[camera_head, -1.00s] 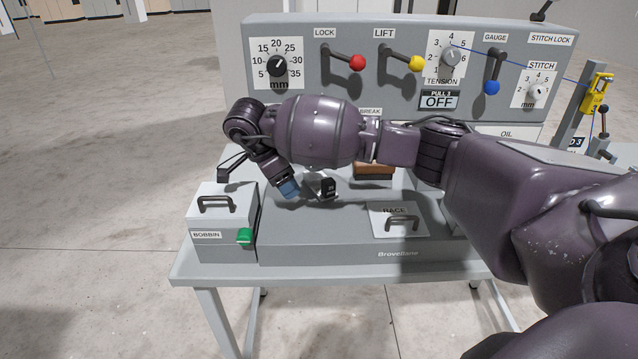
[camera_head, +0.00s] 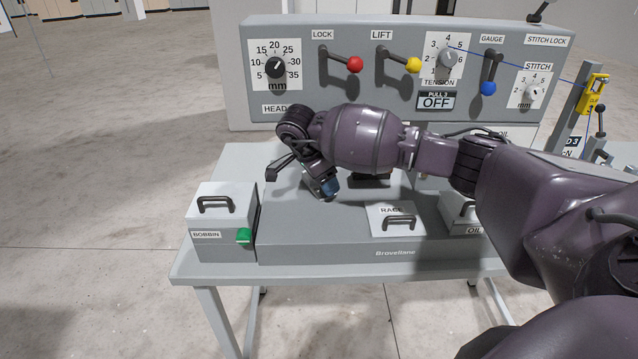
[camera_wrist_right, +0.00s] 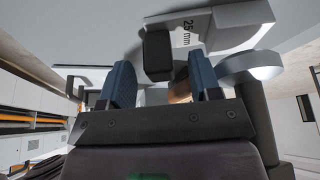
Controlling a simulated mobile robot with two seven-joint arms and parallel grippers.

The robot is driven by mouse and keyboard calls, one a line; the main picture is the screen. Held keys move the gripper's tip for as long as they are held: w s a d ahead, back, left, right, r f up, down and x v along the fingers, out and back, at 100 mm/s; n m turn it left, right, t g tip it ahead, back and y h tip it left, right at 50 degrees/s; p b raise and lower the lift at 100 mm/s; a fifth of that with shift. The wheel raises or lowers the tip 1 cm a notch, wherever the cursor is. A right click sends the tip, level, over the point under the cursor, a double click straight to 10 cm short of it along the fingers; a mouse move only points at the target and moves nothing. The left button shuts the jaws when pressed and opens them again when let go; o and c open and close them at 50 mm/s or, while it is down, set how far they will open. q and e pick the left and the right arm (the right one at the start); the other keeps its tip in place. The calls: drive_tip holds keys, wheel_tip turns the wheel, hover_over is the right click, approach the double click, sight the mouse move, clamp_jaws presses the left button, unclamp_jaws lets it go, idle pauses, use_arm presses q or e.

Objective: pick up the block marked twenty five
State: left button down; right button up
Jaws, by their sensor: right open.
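In the right wrist view, a pale grey block marked "25 mm" (camera_wrist_right: 188,32) shows at the top, with a dark block-shaped part (camera_wrist_right: 157,52) against its left side. I cannot tell whether the two are one piece. My right gripper (camera_wrist_right: 160,72) is open, its two blue fingers either side of the dark part, which lies at and just beyond the tips. I cannot tell whether they touch it. In the head view my right gripper (camera_head: 327,190) points down over the machine bed, and it and the wrist hide the marked block. My left gripper is not in view.
A grey bobbin box (camera_head: 222,215) with a green tab stands left of the bed. The race cover (camera_head: 385,213) with its handle lies to the right. The control panel (camera_head: 400,95) with red and yellow levers rises behind. The bed's front left is clear.

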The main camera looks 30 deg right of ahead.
drive_tip(key=shift+x, duration=1)
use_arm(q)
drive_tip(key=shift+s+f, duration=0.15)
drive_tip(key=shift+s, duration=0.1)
use_arm(e)
drive_tip(key=shift+c, duration=0.4)
drive_tip(key=c, duration=1)
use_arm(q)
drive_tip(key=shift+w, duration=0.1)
use_arm(e)
drive_tip(key=shift+r, duration=0.1)
